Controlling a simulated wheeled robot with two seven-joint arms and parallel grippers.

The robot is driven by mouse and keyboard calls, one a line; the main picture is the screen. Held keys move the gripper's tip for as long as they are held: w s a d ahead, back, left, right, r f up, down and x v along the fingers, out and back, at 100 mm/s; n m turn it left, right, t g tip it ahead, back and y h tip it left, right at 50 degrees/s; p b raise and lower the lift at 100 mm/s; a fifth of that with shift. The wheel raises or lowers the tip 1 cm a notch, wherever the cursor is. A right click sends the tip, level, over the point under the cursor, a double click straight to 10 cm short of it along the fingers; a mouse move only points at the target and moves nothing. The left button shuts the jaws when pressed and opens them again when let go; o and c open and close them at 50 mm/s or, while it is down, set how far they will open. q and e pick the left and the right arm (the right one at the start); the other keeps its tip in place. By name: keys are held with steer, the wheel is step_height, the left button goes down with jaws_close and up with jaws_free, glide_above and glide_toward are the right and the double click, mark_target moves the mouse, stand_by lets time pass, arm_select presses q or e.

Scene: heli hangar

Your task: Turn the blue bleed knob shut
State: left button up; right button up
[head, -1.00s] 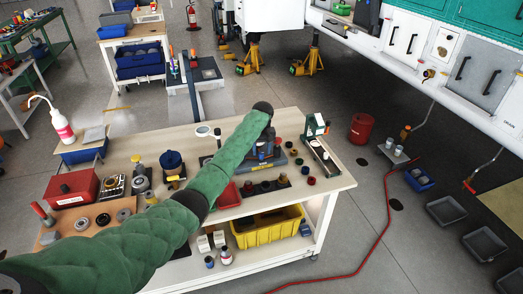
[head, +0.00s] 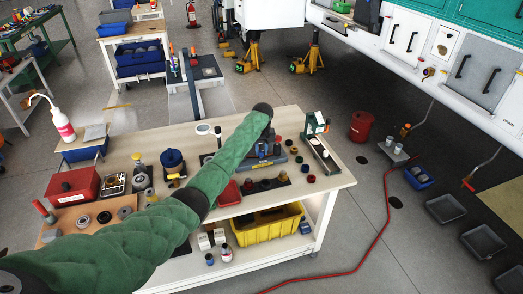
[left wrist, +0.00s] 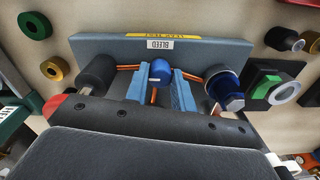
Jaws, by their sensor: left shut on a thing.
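The blue bleed knob (left wrist: 160,71) sits in front of the grey block (left wrist: 205,50), below its yellow strip and its "BLEED" label (left wrist: 160,44). My left gripper (left wrist: 159,89) has its two light blue fingers on either side of this knob and is shut on it. In the head view the left gripper (head: 264,150) is at the block on the workbench, partly hidden by my green arm. How far the knob is turned cannot be told. My right gripper is not in view.
A dark cylinder (left wrist: 97,72) and a larger blue fitting (left wrist: 224,86) flank the knob. A green and black box (left wrist: 274,82) stands to the right. The bench (head: 320,188) also holds a red box (head: 72,187) and several coloured caps. A yellow bin (head: 268,228) is below.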

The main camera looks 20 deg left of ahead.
arm_select(q)
steer(key=m+p, duration=0.2)
steer(key=m, duration=0.2)
steer(key=shift+r, duration=0.1)
steer(key=m, duration=0.3)
steer(key=shift+p, duration=0.35)
steer(key=m, duration=0.2)
steer(key=shift+a+m, duration=0.1)
steer(key=shift+m, duration=0.2)
steer(key=m, duration=0.2)
steer(key=shift+m+p, duration=0.3)
steer(key=shift+m, duration=2.7)
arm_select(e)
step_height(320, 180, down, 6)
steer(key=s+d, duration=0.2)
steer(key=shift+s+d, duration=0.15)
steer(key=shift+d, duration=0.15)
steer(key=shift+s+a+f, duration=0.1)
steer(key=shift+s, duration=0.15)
